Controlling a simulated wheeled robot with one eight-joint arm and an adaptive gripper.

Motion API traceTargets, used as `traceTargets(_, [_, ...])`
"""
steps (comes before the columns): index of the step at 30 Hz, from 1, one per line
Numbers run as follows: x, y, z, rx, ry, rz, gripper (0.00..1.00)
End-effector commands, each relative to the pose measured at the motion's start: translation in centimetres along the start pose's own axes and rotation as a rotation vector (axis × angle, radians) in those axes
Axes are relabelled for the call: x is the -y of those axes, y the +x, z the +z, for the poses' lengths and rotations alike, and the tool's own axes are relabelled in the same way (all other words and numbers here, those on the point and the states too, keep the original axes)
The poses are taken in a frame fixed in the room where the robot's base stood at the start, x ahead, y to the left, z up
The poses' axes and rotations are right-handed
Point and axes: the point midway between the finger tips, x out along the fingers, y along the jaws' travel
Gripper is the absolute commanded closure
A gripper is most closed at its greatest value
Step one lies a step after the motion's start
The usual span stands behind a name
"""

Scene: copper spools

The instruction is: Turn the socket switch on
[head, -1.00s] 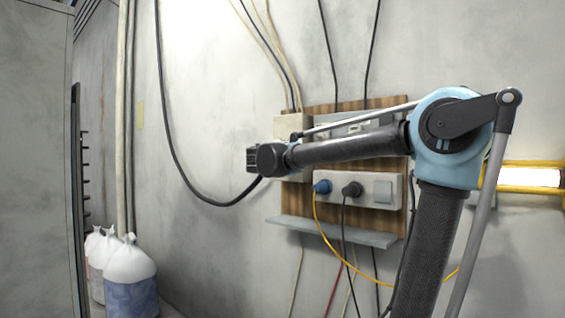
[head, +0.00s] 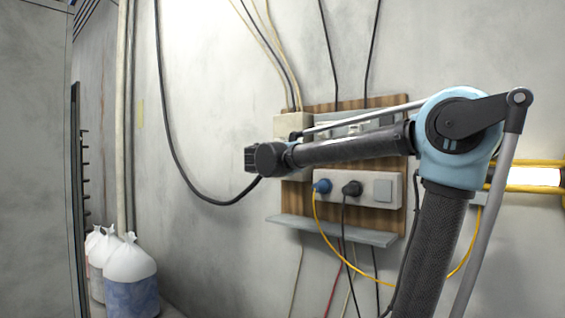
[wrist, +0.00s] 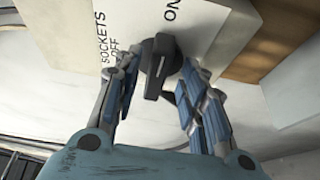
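The socket switch (wrist: 160,60) is a black rotary knob on a pale box, seen in the wrist view. Its white label (wrist: 135,25) reads "SOCKETS", "OFF" on the left and "ON" at the upper right. My gripper (wrist: 161,70) is open, with one blue-grey finger on each side of the knob. I see a narrow gap by the right finger; I cannot tell whether the left one touches. I cannot tell which mark the knob points to. In the head view the beige switch box (head: 291,124) is partly behind my arm, and the knob and fingertips are hidden.
A wooden board (head: 396,220) on the wall carries the box and a socket strip (head: 334,200) with a blue plug (head: 322,186) and a black plug (head: 352,188). A grey shelf (head: 330,231) sticks out below. Loose cables hang around. White sacks (head: 130,280) stand at lower left.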

Motion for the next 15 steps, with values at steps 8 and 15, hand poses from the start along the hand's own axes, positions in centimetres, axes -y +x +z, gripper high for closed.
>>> traceTargets(8, [0.1, -4.5, -0.1, -0.004, 0.0, -0.001, 0.62])
traceTargets(15, [0.1, -7.9, -0.1, -0.004, 0.001, -0.002, 0.62])
